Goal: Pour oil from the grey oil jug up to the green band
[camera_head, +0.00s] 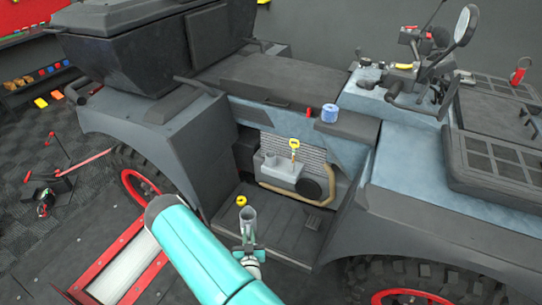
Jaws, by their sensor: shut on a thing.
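My gripper (249,252) is at lower centre, at the end of my teal arm, and is shut on the grey oil jug (248,221). The jug shows as a narrow grey upright shape with an open top. It is in front of the engine bay, apart from the grey engine block (283,173). A yellow-handled dipstick (294,143) stands up from the block. A yellow ring-shaped cap (241,200) lies on the dark footwell behind the jug. I cannot make out a green band or any oil at this size.
The quad vehicle's seat and fenders (175,130) close in the bay on the left. A red-framed roller (115,265) is at lower left. The footwell (290,232) is mostly clear.

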